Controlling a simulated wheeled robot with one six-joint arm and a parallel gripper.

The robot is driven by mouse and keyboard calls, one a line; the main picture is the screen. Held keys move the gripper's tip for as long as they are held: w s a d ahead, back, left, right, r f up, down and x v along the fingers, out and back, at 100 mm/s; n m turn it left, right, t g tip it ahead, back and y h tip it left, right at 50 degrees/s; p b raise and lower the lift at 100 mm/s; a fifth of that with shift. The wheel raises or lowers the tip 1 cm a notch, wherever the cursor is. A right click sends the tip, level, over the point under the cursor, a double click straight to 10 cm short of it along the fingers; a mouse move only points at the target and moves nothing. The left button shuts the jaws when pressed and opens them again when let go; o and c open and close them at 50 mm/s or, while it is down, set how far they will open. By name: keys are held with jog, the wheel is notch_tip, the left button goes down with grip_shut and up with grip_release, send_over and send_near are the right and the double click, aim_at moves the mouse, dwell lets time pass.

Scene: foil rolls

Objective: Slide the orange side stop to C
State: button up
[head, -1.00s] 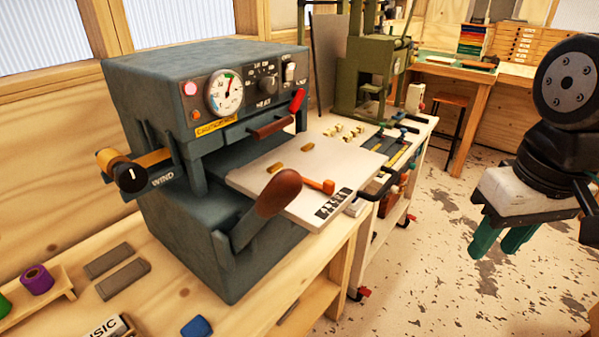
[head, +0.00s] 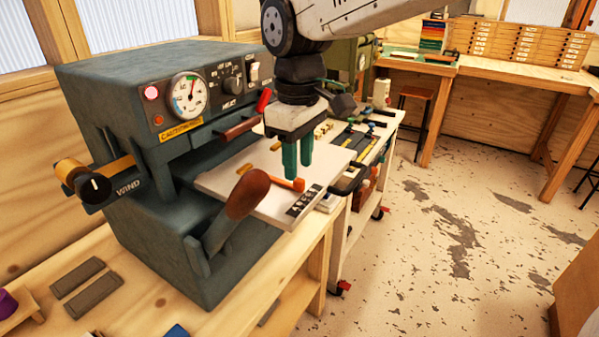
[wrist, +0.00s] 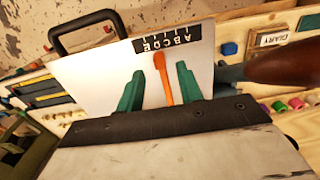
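The orange side stop (head: 287,184) lies on the pale plate (head: 232,184) at the front of the grey machine. Its knob end is by the black letter scale (head: 303,201). In the wrist view the stop (wrist: 164,75) is a thin orange bar with a round end beside the scale's letters (wrist: 160,41). The letters are small; I cannot tell exactly which one it marks. My gripper (head: 298,172) points down over the plate, open, with its green fingers apart. In the wrist view the fingers (wrist: 158,90) stand either side of the bar, with gaps showing; fingertip height is unclear.
A brown-knobbed lever (head: 247,194) rises close to the left of my gripper, and a red-tipped handle (head: 240,126) is behind it. A tool cart (head: 372,150) stands to the right. Open floor lies beyond.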

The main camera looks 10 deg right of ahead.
aim_at(299, 179)
jog(key=shift+f, duration=1.65)
grip_shut()
jog(key=shift+s+a, duration=0.45)
jog(key=shift+s, duration=0.15)
grip_release()
notch_tip(299, 179, up, 8)
